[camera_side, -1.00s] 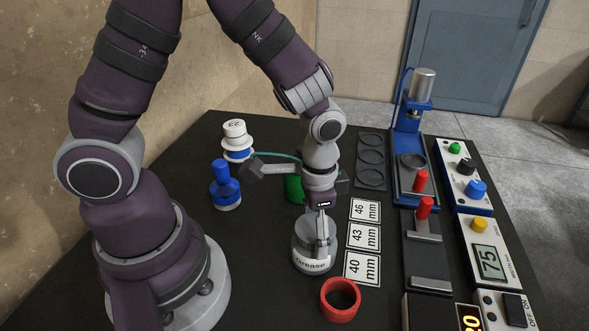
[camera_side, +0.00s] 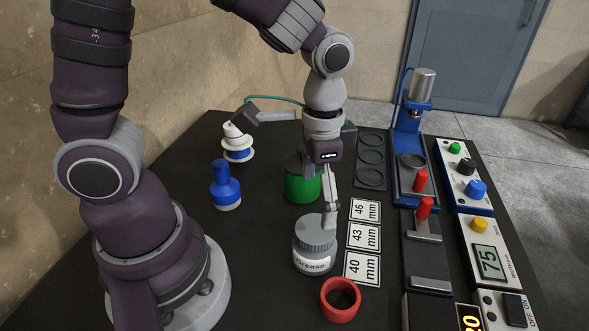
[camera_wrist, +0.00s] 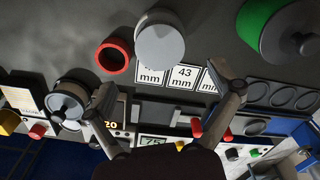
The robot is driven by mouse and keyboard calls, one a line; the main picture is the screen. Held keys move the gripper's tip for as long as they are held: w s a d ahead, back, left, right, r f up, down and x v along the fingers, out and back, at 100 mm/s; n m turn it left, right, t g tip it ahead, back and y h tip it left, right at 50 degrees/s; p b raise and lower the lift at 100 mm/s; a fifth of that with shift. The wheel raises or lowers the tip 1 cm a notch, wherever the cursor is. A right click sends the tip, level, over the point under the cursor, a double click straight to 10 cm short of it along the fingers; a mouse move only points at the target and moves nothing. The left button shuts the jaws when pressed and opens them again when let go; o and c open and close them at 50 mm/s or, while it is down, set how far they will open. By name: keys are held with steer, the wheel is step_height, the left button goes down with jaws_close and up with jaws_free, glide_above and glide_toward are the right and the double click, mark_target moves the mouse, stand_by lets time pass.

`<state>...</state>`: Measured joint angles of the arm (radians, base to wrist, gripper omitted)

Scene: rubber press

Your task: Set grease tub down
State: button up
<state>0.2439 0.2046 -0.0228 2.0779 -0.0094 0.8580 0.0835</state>
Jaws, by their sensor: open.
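The grease tub (camera_side: 314,255) is a clear-grey jar with a grey ribbed lid and a white "Grease" label. It stands upright on the dark table, left of the size cards. In the wrist view the tub (camera_wrist: 160,42) shows its round lid beyond the fingers. My gripper (camera_side: 328,218) is above and slightly behind the tub, with its fingers near the lid's upper edge. In the wrist view my gripper (camera_wrist: 168,112) has its two fingers spread wide with nothing between them. Whether a finger still touches the lid cannot be told from the side view.
A red ring (camera_side: 340,299) lies just in front of the tub. Cards marked 46, 43 (camera_side: 363,237) and 40 lie to its right. A green pot (camera_side: 302,184) stands behind, a blue-handled tool (camera_side: 225,186) to the left. The blue press (camera_side: 412,150) and control boxes line the right.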

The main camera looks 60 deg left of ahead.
steer(key=s+a+r+n+t, duration=0.3)
steer(key=s+a+r+t, duration=0.1)
steer(key=r, duration=0.5)
steer(key=shift+a+t, duration=0.4)
steer(key=shift+a, duration=0.15)
steer(key=shift+o, duration=0.9)
steer(key=shift+s+a+n+t, duration=0.3)
steer(key=shift+s+n+t, duration=0.1)
steer(key=shift+n, duration=0.1)
